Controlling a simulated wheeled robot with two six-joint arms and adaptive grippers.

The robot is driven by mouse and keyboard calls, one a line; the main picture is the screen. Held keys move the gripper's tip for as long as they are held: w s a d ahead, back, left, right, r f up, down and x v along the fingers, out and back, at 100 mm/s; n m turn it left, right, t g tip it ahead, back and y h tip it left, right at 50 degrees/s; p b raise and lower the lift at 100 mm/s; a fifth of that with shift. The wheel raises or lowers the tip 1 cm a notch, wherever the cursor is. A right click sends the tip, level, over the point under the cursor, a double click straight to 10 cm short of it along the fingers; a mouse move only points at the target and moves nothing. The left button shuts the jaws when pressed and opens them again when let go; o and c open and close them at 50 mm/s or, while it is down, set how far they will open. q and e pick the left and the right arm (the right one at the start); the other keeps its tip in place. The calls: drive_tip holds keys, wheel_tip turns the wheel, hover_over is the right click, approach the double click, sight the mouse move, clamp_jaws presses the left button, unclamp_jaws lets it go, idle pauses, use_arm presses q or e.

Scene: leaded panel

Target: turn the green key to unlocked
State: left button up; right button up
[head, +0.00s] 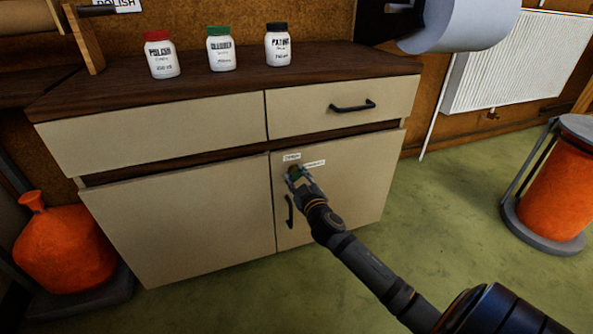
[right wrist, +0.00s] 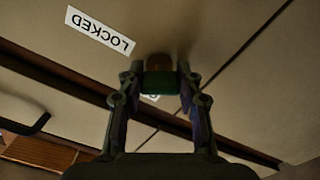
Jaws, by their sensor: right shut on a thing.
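The green key (right wrist: 159,82) sits in a brown round lock (right wrist: 159,61) on the right cabinet door (head: 345,190). My right gripper (right wrist: 160,84) is shut on the key, with one finger at each side. In the head view the right gripper (head: 295,175) is at the door's upper left, and a bit of green shows between its fingers. A white LOCKED label (right wrist: 100,30) is beside the lock, upside down in the right wrist view. A second white label (head: 291,156) is just above the key; its word is too small to read. My left gripper is out of view.
A black door handle (head: 290,211) is just below the gripper. A drawer with a black handle (head: 352,106) is above. Jars with red (head: 160,56), green (head: 220,50) and dark (head: 278,46) lids stand on the cabinet top.

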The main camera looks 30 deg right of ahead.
drive_tip(key=n+p, duration=0.3)
drive_tip(key=n, duration=0.2)
drive_tip(key=shift+r, duration=0.1)
drive_tip(key=n+p, duration=0.1)
drive_tip(key=n, duration=0.2)
drive_tip(key=shift+n+p, duration=0.5)
drive_tip(key=shift+n, duration=0.9)
drive_tip(key=o, duration=1.1)
drive_tip(key=shift+o, duration=0.2)
drive_tip(key=shift+s, duration=0.1)
drive_tip(key=v, duration=1.2)
drive_tip(key=shift+a, duration=0.15)
